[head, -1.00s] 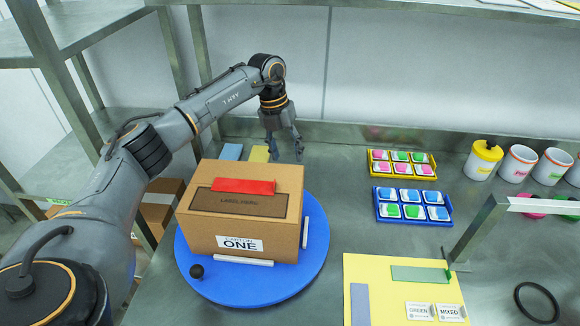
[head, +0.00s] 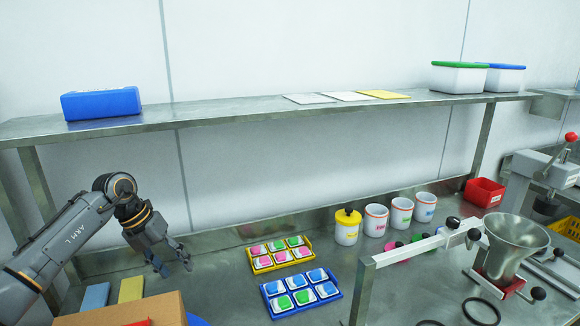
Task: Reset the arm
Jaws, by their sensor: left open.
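My left gripper (head: 175,266) is at the lower left of the head view, its arm coming in from the left. It is open and empty, its fingers pointing down above the steel bench. It is behind and above the cardboard box (head: 120,312), whose top edge shows at the bottom of the view. Part of a red piece (head: 140,323) shows on the box. My right gripper does not show.
Blue and yellow pads (head: 131,289) lie left of the gripper. Yellow (head: 308,263) and blue trays (head: 337,298) hold coloured pieces. Several cups (head: 376,220), a metal funnel (head: 513,240) and a red bin (head: 484,192) stand right. A shelf (head: 230,115) spans the back.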

